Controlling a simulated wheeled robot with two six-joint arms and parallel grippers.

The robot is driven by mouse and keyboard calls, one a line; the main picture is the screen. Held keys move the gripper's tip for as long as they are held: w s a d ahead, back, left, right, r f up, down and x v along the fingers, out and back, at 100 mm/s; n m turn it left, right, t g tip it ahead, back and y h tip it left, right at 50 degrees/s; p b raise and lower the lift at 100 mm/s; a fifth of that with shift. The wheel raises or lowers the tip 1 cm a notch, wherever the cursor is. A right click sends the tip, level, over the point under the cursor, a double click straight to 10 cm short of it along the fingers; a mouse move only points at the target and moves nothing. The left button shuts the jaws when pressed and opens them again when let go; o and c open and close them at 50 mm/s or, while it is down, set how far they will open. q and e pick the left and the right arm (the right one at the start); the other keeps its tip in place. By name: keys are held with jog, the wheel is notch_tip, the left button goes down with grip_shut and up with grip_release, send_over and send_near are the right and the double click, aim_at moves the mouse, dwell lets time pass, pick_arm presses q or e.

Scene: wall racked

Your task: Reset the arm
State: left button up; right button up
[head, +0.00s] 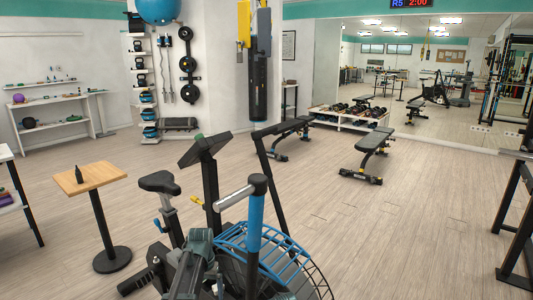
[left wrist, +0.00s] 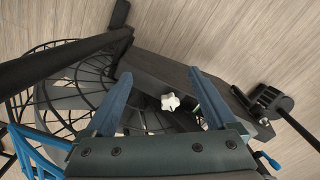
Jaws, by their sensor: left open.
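My left gripper (head: 201,243) is low in the head view, beside the exercise bike with its black fan cage (head: 307,268) and blue guard (head: 262,243). In the left wrist view the two blue-grey fingers of my left gripper (left wrist: 160,74) stand wide apart, with nothing held between them. A white star-shaped knob (left wrist: 170,102) on the bike shows between the fingers. I cannot tell how far beyond the fingertips it is. My right gripper is in neither view.
The bike's blue upright (head: 255,245), console (head: 204,149) and saddle (head: 159,182) crowd the arm. A small wooden table (head: 90,177) with a dark bottle (head: 79,174) stands left. A bench (head: 370,150) stands farther back. Floor right of the bike is clear.

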pick_arm(q)
jog(key=s+d+r+m+p, duration=0.1)
jog(key=s+d+r+p, duration=0.2)
jog(key=s, duration=0.5)
jog(key=s+d+r+m+p, duration=0.1)
jog(key=s+d+r+p, duration=0.2)
jog(key=s+d, duration=0.3)
jog(key=s+d+r+y+p, duration=0.1)
jog(key=s+d+r+p, duration=0.3)
jog(key=s, duration=0.6)
jog(key=shift+s+d+m, duration=0.15)
jog(key=shift+s+m, duration=0.25)
